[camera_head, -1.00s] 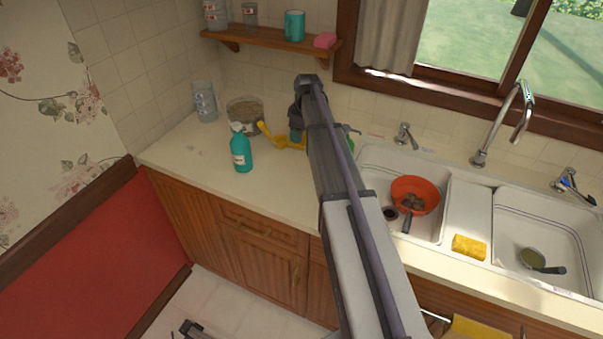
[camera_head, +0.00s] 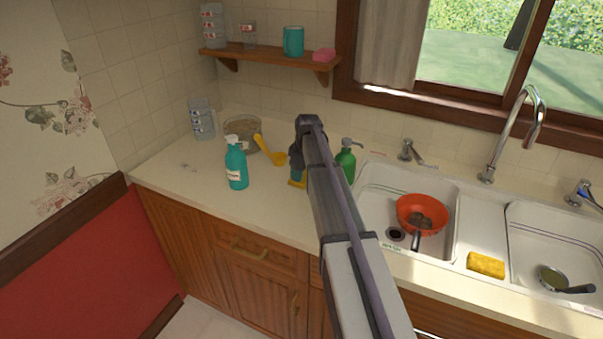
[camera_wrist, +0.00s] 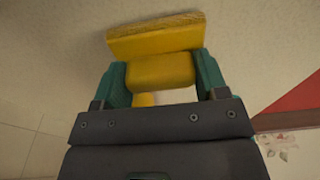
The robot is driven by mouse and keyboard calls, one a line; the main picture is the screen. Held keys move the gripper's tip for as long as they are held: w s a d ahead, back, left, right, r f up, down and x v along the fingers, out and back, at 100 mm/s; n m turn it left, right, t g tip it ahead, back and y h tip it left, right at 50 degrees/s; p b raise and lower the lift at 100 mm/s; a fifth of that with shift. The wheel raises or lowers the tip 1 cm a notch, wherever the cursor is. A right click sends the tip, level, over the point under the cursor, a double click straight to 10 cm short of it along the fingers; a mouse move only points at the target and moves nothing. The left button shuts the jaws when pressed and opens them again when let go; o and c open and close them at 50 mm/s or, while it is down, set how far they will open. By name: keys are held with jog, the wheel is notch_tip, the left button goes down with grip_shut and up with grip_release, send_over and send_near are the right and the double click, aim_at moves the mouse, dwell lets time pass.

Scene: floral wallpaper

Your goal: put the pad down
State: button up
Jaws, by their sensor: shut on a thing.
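The yellow pad (camera_wrist: 155,38) is in my gripper (camera_wrist: 163,80) in the wrist view. It has a flat rough slab and a thick yellow grip block, and the teal fingers are closed on either side of that block. In the head view my gripper (camera_head: 296,168) is over the counter, left of the sink, and a bit of the yellow pad (camera_head: 297,183) shows under it. My arm hides much of it there. I cannot tell whether the pad touches the counter.
A yellow ladle-like tool (camera_head: 268,150) lies by a glass bowl (camera_head: 243,134), left of my gripper. A teal bottle (camera_head: 237,168) stands farther left, a green bottle (camera_head: 346,160) close right. The sink (camera_head: 450,215) is right. The front counter (camera_head: 255,205) is clear.

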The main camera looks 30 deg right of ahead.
aim_at(305, 177)
jog(key=shift+f, duration=0.25)
jog(key=o, duration=0.9)
jog(key=shift+r, duration=0.1)
notch_tip(305, 177, up, 13)
jog(key=s+p, duration=0.1)
jog(key=p, duration=1.2)
jog(key=s+a+f+m+b, duration=0.1)
jog(key=s+a+m, duration=0.3)
jog(key=s+a, duration=0.6)
jog(key=s+a+f+m+g+b, duration=0.1)
jog(key=s+a+m, duration=0.2)
jog(key=s+a, duration=0.8)
jog(key=shift+s+a+f+m+h+b, duration=0.3)
jog(key=shift+s+f+m+h+b, duration=0.1)
jog(key=shift+s, duration=3.3)
